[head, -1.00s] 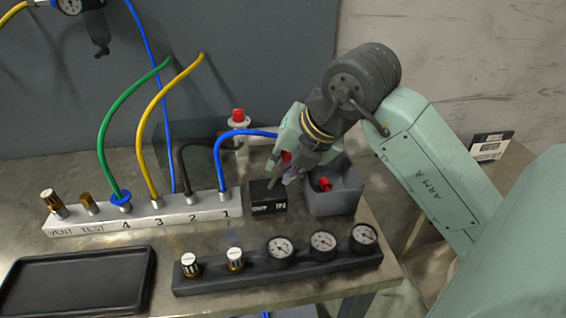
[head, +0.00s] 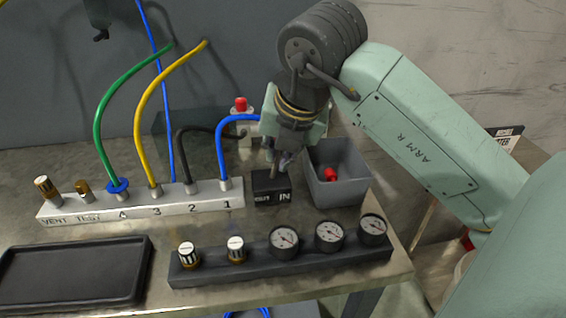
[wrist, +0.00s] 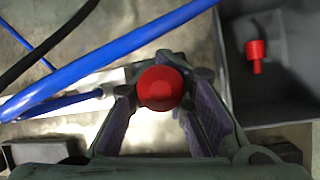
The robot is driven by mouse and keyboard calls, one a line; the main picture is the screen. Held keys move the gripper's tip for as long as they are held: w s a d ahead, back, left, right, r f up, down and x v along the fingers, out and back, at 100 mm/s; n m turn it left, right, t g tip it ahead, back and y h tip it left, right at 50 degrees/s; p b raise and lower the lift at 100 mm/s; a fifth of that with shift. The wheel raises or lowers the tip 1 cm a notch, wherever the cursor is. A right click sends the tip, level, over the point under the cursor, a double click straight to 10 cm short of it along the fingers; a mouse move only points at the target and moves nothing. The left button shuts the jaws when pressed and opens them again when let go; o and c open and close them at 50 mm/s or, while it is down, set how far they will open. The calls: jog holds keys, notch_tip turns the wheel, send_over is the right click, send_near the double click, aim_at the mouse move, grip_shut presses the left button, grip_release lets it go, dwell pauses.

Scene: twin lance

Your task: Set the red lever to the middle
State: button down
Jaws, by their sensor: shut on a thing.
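The red lever's round knob (wrist: 160,88) sits between my gripper's fingers in the wrist view. In the head view my gripper (head: 283,158) is over the black lever block (head: 271,188) and hides the knob. A short part of the lever's stem (head: 274,169) shows below the gripper, above the block. The stem looks close to upright. The block's front reads IN at its right; the left word is hard to read. My gripper is shut on the lever.
A grey bin (head: 342,187) with a red piece (head: 331,174) stands right of the block. A numbered manifold (head: 150,206) with hoses is at left. A red-topped fitting (head: 241,104) is behind. A gauge rail (head: 210,272) and black tray (head: 75,272) are in front.

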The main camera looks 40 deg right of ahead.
jog(key=shift+w+a+r+g+h+b, duration=0.25)
jog(key=shift+g+h+b, duration=0.25)
jog(key=shift+h+b, duration=0.55)
jog(key=shift+w+a+r+n+b, duration=0.2)
jog(key=shift+a+n+b, duration=0.1)
jog(key=shift+b, duration=0.1)
jog(key=c, duration=1.8)
grip_release()
jog(key=shift+s+r, duration=0.1)
jog(key=shift+s, duration=0.1)
jog(key=shift+o, duration=0.4)
jog(key=shift+a+f, duration=0.1)
jog(key=shift+f, duration=0.15)
